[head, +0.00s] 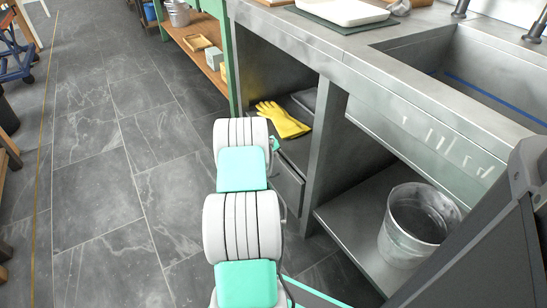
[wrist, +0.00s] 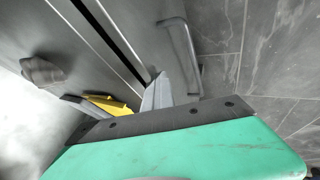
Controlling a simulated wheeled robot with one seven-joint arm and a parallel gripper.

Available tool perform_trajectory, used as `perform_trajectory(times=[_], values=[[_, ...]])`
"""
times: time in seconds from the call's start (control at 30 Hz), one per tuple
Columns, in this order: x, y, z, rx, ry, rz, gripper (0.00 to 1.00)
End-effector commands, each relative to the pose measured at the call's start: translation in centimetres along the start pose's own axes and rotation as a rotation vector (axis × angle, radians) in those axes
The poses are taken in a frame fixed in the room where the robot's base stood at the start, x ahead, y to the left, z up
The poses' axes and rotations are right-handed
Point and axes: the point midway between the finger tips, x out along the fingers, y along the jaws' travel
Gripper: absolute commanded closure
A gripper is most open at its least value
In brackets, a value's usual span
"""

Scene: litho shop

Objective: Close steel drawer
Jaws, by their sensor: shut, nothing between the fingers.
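The steel drawer (head: 288,186) is low under the steel counter, with its grey front facing the aisle. My arm covers its left part, and I cannot tell from the head view how far it stands out. In the wrist view its bar handle (wrist: 181,52) shows near the top middle, with a dark gap running beside the panel. My gripper (wrist: 160,90) is shut and empty, its grey fingertips pointing toward the steel front close to the handle. I cannot tell whether they touch. In the head view the fingers are hidden behind my arm.
Yellow gloves (head: 283,120) lie on the surface above the drawer. A metal bucket (head: 418,225) stands on the lower shelf (head: 345,215) to the right, past an upright panel (head: 325,145). The tiled floor (head: 100,190) to the left is clear.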

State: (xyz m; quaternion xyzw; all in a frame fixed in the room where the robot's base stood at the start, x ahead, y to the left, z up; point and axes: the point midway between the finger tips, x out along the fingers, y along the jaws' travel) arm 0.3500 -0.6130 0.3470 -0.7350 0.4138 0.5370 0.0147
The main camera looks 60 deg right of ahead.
Motion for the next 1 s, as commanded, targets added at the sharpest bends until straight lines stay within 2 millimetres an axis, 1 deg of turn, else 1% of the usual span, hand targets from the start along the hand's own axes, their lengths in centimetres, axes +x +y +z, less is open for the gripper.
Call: perform_trajectory(times=[0.03, 0.4, 0.57, 0.67, 0.73, 0.77, 0.8, 0.9, 1.0], values=[[0.1, 0.3, -0.2, 0.001, 0.005, 0.005, 1.00], [0.2, 1.1, -0.2, 0.010, 0.007, 0.016, 1.00], [-0.3, 0.9, -0.1, 0.011, 0.007, 0.017, 1.00], [-1.3, -0.6, 0.1, 0.007, 0.005, 0.011, 1.00], [-2.3, -2.1, 0.3, 0.004, 0.005, 0.005, 1.00], [-3.1, -2.3, 0.2, 0.003, 0.005, 0.005, 1.00], [-4.6, -2.0, 0.1, 0.005, 0.006, 0.006, 1.00], [-7.4, -2.3, 0.2, 0.003, 0.005, 0.004, 1.00], [-9.7, -2.7, 0.2, -0.001, 0.005, 0.000, 1.00]])
